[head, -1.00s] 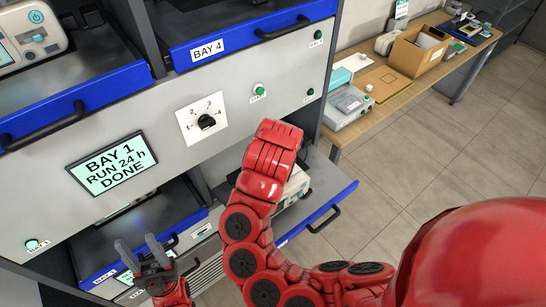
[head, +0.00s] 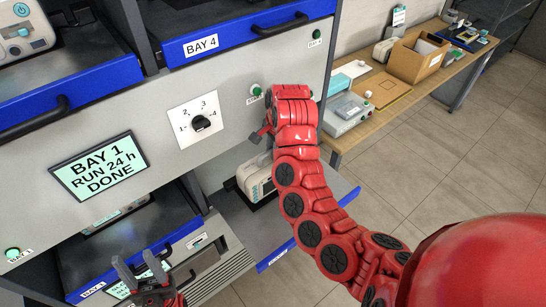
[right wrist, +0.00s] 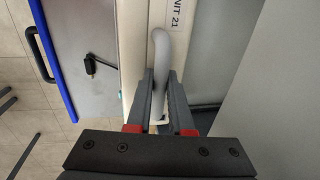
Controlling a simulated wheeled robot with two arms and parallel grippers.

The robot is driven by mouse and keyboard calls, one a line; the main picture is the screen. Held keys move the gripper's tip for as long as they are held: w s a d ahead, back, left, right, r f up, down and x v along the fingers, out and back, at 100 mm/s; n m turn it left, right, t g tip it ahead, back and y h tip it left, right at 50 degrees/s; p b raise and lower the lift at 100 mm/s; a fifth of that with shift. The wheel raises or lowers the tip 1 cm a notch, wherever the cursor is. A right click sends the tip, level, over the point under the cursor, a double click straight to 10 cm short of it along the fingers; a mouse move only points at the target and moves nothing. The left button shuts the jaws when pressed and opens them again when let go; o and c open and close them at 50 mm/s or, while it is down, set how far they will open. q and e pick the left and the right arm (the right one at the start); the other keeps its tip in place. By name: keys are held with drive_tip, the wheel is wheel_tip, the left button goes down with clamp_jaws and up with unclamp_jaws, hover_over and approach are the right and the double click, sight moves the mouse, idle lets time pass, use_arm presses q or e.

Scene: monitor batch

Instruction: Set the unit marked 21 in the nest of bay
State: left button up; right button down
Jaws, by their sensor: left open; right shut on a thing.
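The unit marked 21 (right wrist: 181,20) is a pale box with a grey handle (right wrist: 160,48) in the right wrist view; its label is cut off. My right gripper (right wrist: 162,84) is shut on that handle. In the head view a pale unit (head: 256,180), probably the same one, stands over the lower right bay's tray (head: 262,232); my right arm hides part of it and most of the gripper. I cannot tell whether it touches the tray. No nest is clearly visible. My left gripper (head: 138,262) is open and empty before the lower left bay.
A display (head: 100,165) reads BAY 1, RUN 24 h, DONE. A numbered dial (head: 200,123) sits beside it. The blue-edged BAY 4 drawer (head: 240,38) overhangs above. Another unit (head: 118,214) stands in the lower left bay. A wooden bench (head: 400,100) with boxes is at right.

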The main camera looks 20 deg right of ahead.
drive_tip(key=shift+w+d+r, duration=0.15)
drive_tip(key=shift+w+d, duration=0.05)
drive_tip(key=shift+w, duration=0.25)
wheel_tip(320, 180, down, 2)
drive_tip(key=shift+f+p, duration=0.25)
drive_tip(key=shift+p, duration=0.6)
drive_tip(key=shift+f, duration=0.65)
drive_tip(key=c, duration=0.8)
unclamp_jaws()
drive_tip(key=shift+s, duration=0.1)
drive_tip(key=shift+r, duration=0.1)
